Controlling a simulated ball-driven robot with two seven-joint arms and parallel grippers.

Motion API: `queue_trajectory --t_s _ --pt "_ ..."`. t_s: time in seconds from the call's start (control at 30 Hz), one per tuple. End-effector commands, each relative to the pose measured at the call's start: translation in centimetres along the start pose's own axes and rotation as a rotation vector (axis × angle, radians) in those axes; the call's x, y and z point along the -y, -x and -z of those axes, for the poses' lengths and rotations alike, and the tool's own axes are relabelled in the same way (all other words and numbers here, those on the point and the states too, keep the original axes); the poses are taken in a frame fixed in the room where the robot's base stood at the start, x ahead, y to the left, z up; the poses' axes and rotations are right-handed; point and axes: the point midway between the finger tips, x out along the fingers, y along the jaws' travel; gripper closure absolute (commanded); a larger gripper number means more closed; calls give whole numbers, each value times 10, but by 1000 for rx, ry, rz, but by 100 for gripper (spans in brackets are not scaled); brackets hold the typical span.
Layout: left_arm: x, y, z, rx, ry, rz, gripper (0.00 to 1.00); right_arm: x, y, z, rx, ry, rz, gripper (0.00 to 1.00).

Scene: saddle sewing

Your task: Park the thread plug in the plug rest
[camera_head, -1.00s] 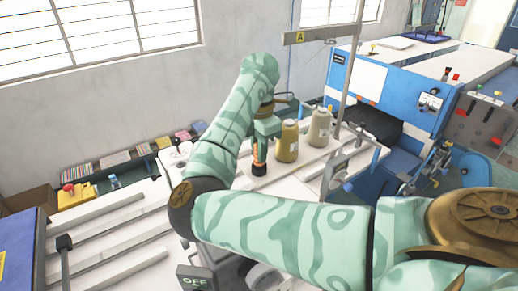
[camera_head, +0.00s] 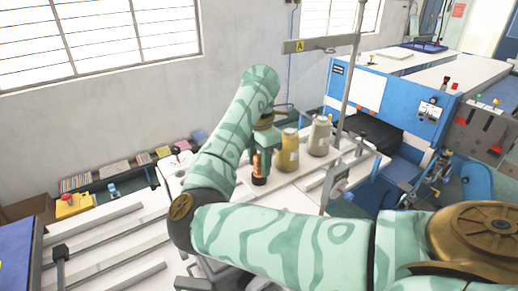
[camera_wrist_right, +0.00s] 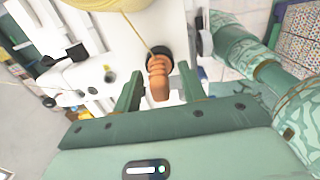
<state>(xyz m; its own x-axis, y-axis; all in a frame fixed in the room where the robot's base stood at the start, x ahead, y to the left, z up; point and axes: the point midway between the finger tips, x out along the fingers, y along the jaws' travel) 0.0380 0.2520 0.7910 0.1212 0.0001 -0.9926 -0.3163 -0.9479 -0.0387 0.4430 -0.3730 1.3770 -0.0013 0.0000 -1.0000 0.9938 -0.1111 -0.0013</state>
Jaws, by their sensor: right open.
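The thread plug is an orange ribbed piece (camera_head: 257,164) standing over the white machine top, with a black round part (camera_head: 259,181) at its foot. In the right wrist view the plug (camera_wrist_right: 158,78) has a yellow thread running from it, and its end meets a black ring (camera_wrist_right: 161,54). I cannot tell whether this black part is the plug rest. My right gripper (camera_wrist_right: 160,70) is open, one finger on each side of the plug, with visible gaps. In the head view this gripper (camera_head: 264,151) is over the plug, partly behind my forearm. My left gripper is out of view.
A gold thread cone (camera_head: 289,152) and a beige cone (camera_head: 320,137) stand close to the right of the plug. A blue machine (camera_head: 385,95) stands farther back right. White bars (camera_head: 105,245) lie at left.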

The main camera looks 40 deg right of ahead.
Motion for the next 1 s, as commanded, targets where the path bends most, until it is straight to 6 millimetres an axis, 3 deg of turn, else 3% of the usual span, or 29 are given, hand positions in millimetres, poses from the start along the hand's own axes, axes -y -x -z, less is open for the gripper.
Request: queue_trajectory --t_s 0.17,0.4,0.6,0.8,1.0 --pt "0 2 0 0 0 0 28 -1 28 0 -1 0 -6 59" --pt "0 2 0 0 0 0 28 -1 94 0 -2 2 -9 59" --pt "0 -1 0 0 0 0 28 0 138 0 -1 2 -6 59" --pt "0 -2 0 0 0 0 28 0 158 0 -1 2 -1 59" --pt "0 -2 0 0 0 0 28 0 161 0 0 1 0 59"
